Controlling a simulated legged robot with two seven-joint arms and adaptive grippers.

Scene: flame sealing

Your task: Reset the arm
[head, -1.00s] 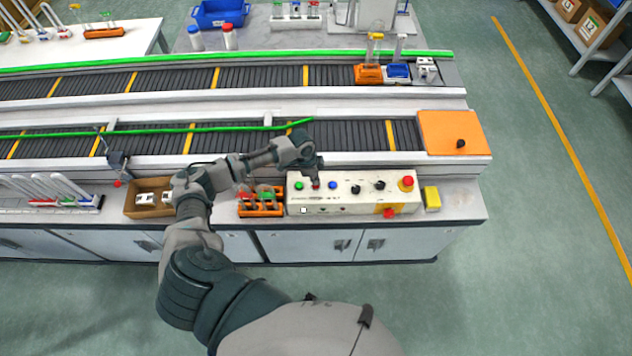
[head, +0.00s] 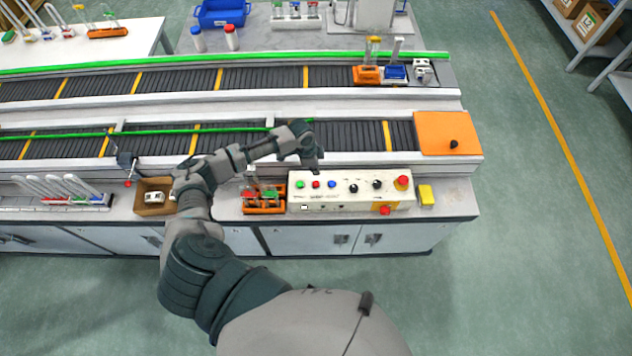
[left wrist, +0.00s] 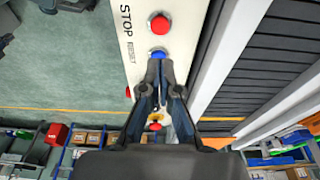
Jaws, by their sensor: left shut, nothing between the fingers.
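My left arm reaches across the bench from the lower left. Its left gripper (head: 318,168) is shut and empty, just above the back edge of the white control panel (head: 350,203). The panel's green button (head: 300,184), red button (head: 316,184) and blue button (head: 332,184) are uncovered in the head view. In the left wrist view, the shut fingertips (left wrist: 158,62) appear just below the blue button (left wrist: 158,54), with the red button (left wrist: 160,25) beyond. The gripper looks apart from the buttons. My right gripper is not in view.
An orange tube rack (head: 264,210) and a cardboard box (head: 150,209) stand left of the panel. A yellow block (head: 426,194) is at its right. Roller conveyors run behind, with an orange plate (head: 440,132) at the right end. The floor at right is clear.

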